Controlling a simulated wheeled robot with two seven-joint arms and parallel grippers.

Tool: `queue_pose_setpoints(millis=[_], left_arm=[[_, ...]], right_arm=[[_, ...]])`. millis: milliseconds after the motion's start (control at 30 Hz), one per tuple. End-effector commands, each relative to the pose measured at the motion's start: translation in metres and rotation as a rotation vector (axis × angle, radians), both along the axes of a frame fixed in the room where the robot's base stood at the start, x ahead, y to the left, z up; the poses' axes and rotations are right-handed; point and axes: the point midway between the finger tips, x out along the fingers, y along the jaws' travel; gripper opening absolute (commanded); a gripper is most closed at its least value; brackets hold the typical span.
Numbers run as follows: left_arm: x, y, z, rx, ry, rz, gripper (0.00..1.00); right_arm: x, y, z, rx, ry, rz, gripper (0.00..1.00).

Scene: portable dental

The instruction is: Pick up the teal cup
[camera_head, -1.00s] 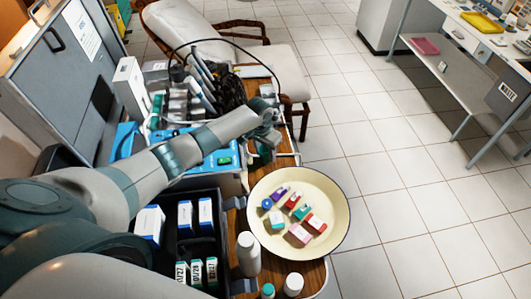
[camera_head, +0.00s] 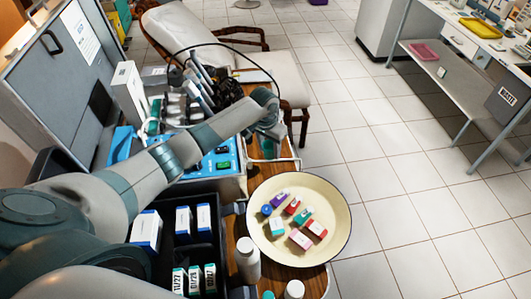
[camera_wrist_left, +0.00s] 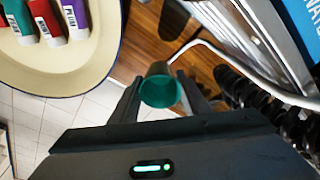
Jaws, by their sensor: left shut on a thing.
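The teal cup (camera_wrist_left: 160,91) shows in the left wrist view, with its open mouth toward the camera. My left gripper (camera_wrist_left: 166,84) is shut on it, one finger on each side. In the head view, my left gripper (camera_head: 270,146) is over the wooden cart top, beyond the cream bowl; the wrist hides most of what it holds there. I cannot tell how high the cup is above the wood. My right gripper is in neither view.
The cream bowl (camera_head: 335,244) holds several small coloured boxes and stands in front of the gripper. A metal rail (camera_wrist_left: 225,62) runs close beside the cup. White bottles (camera_head: 248,262) stand left of the bowl. Open tiled floor lies to the right.

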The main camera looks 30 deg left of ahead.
Motion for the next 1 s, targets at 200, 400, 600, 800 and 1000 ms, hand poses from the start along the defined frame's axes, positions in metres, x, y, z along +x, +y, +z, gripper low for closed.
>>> queue_pose_setpoints(millis=[200,400,600,800,1000], left_arm=[[0.012,-0.018,0.011,-0.001,-0.003,-0.002,0.19],[0.021,-0.034,0.023,-0.001,-0.002,-0.001,0.19],[0.03,-0.05,0.033,-0.001,-0.002,-0.002,0.19],[0.038,-0.063,0.043,-0.001,-0.002,-0.002,0.19],[0.044,-0.073,0.05,-0.001,-0.002,-0.001,0.19]], right_arm=[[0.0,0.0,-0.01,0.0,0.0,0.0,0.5],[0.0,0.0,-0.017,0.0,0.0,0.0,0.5],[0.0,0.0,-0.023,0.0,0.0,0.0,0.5],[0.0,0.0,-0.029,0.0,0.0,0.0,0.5],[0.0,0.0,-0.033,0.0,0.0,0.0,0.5]])
